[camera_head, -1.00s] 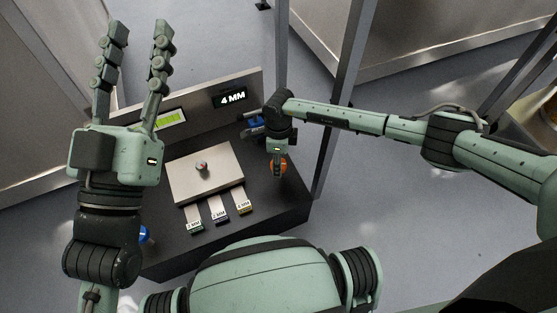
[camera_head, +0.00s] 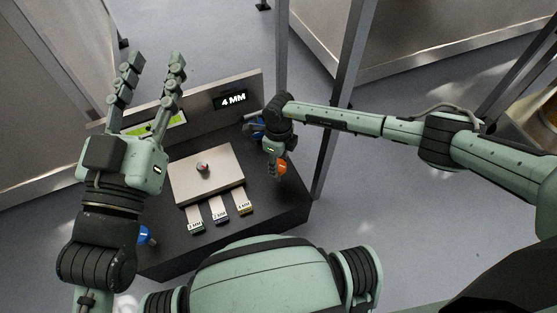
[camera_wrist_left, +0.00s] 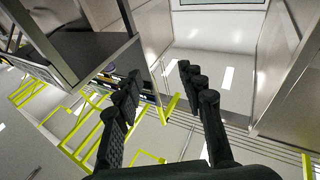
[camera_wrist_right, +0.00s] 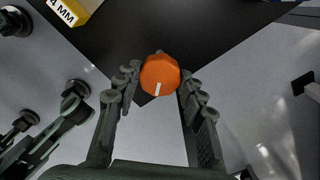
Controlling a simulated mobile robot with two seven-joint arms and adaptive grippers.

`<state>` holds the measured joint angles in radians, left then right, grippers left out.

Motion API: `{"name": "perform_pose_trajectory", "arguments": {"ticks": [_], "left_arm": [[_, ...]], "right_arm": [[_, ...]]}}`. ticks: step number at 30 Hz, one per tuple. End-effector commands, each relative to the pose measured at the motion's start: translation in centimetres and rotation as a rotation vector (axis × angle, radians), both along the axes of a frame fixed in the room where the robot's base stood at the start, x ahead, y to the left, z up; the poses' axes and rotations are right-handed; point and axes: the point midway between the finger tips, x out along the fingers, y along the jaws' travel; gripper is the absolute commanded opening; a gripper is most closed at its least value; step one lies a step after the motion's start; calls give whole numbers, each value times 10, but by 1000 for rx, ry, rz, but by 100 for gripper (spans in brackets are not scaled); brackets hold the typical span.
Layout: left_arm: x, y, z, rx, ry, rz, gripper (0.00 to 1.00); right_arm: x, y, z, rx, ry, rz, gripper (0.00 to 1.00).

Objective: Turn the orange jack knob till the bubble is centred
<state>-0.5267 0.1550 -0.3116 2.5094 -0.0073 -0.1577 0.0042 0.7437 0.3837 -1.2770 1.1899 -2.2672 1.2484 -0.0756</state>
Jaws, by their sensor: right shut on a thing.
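The orange jack knob (camera_head: 282,168) is at the right side of the black bench and shows close up in the right wrist view (camera_wrist_right: 160,74), with a white mark on its face. My right gripper (camera_wrist_right: 158,84) is shut on the knob, one finger on each side. My left gripper (camera_head: 155,65) is open and empty, raised at the left over the panel's left end. A green-yellow display (camera_head: 168,124), partly hidden behind the left fingers, is on the grey panel. I cannot make out a bubble.
A light square plate (camera_head: 223,160) with a small round red-topped piece lies on the bench. Several labelled strips (camera_head: 219,211) lie before it. A black readout (camera_head: 232,99) says 4 MM. A blue knob (camera_head: 147,234) is at the front left. Metal posts (camera_head: 340,110) stand at the right.

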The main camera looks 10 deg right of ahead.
Motion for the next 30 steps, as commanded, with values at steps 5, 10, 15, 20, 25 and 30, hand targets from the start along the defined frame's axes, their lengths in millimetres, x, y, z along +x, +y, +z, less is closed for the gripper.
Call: {"name": "perform_pose_trajectory", "arguments": {"ticks": [5,10,15,20,25,30], "left_arm": [[9,10,-30,74,141,26,40],[12,25,-63,145,289,56,40],[9,44,-98,217,451,91,40],[0,65,-128,280,602,127,40],[-14,87,-155,334,747,162,40],[-28,105,-173,373,859,190,40]], "right_arm": [[-1,-1,2,-2,2,-171,11],[0,0,2,-1,2,-332,11],[-1,0,2,-2,2,-492,11],[-1,0,2,-2,1,-634,11],[-1,0,2,-2,2,-761,11],[-1,-1,1,-3,1,-857,11]]}}
